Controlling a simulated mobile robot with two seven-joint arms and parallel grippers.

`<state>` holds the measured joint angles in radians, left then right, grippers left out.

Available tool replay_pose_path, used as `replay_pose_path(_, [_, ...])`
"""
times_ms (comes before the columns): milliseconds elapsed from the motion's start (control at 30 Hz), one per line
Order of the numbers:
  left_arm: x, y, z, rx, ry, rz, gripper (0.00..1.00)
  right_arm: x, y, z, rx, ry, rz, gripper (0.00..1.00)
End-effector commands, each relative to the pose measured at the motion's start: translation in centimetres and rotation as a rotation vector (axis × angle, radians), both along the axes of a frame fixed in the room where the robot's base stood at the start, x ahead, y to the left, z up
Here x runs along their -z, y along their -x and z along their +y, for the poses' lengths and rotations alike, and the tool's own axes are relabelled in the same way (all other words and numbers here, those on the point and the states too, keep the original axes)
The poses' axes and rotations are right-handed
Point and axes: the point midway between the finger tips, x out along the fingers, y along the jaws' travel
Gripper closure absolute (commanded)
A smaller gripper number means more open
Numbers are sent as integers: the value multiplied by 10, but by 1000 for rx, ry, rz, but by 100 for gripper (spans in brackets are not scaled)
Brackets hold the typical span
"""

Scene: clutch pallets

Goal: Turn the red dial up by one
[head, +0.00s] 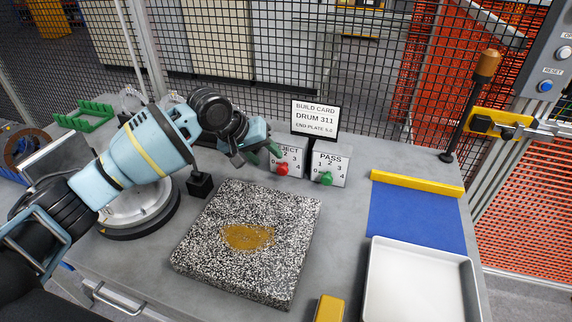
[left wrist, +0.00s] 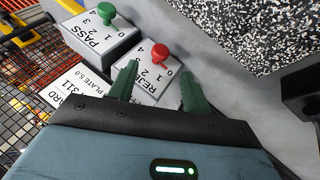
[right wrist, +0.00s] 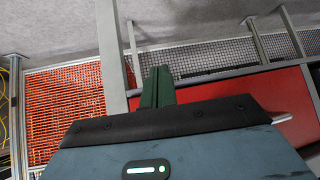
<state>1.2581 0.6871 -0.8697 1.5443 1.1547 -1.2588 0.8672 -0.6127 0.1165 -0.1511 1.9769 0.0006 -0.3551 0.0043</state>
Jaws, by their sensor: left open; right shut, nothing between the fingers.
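The red dial (head: 282,169) sits on the front of the white REJECT box (head: 297,158), whose face carries numbers around the knob. The dial also shows in the left wrist view (left wrist: 159,51), ahead of my fingers. Which number it points at is too small to tell. My left gripper (head: 261,156) is open at the box's left side. In the left wrist view its two green fingers (left wrist: 160,86) stand apart, short of the dial, with nothing between them; the left finger overlaps the box in the picture. My right gripper (right wrist: 157,87) is shut and empty, away from the dials.
The PASS box (head: 331,163) with a green dial (head: 326,178) stands close to the right. The build card (head: 315,117) stands behind both. A speckled block (head: 290,235) lies in front. A white tray (head: 422,285) and blue mat (head: 416,212) are at the right.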

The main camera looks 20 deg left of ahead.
Motion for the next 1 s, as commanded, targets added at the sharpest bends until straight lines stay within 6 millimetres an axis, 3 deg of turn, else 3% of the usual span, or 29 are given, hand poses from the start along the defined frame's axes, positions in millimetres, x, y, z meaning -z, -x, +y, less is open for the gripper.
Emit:
replay_pose_path(167, [5,-2,-2,0,1,2,51,2,2,2,5,-5,5,100])
replay_pose_path(633, [58,-29,-24,-1,0,3,51,14,12,2,2,-4,34,100])
replay_pose_path(1000, [65,-34,-28,-1,0,-1,51,14,11,0,-5,2,32,100])
